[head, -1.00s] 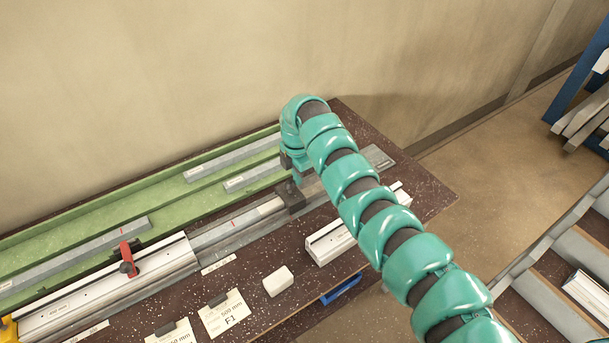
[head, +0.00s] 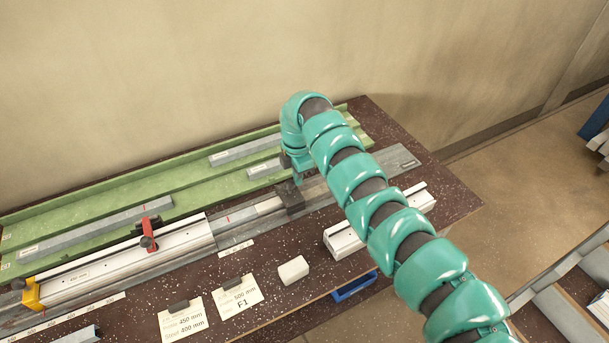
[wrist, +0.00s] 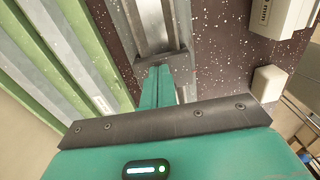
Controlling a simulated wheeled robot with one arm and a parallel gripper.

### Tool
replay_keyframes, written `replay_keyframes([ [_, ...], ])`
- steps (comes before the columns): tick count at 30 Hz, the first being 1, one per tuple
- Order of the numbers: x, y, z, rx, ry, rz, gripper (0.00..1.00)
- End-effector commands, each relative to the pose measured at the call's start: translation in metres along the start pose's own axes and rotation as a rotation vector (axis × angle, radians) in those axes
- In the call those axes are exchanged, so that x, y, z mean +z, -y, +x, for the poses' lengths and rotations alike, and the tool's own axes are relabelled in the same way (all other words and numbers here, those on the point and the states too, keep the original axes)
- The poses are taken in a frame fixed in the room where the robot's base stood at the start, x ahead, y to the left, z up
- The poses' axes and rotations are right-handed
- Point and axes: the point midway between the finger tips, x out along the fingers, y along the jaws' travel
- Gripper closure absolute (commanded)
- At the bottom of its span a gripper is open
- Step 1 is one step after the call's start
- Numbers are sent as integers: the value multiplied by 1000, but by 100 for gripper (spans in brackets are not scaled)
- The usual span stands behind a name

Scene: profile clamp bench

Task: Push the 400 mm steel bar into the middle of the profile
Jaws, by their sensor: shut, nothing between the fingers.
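The white profile (head: 130,248) lies along the bench's grey track, with a red-handled clamp (head: 149,233) on it and a yellow stop (head: 30,294) at its left end. The steel bar (head: 268,206) lies in line with the profile's right end, partly out of it; how far it reaches inside is hidden. A dark block (head: 290,197) sits on the track at the bar's outer end. My gripper (head: 297,180) is shut and empty, pointing down at the block's right side. In the wrist view its fingers (wrist: 160,85) are close against the block (wrist: 163,62); contact is not certain.
A green tray (head: 70,212) with several grey bars runs behind the track. In front lie paper cards (head: 238,295), a small white block (head: 293,270) and a short white profile (head: 345,238). The track (head: 370,175) is bare right of my gripper.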

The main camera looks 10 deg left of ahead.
Motion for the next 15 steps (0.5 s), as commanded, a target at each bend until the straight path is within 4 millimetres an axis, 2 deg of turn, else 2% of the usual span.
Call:
replay_keyframes([
  [15,-37,-3,1,0,-3,-2,100],
])
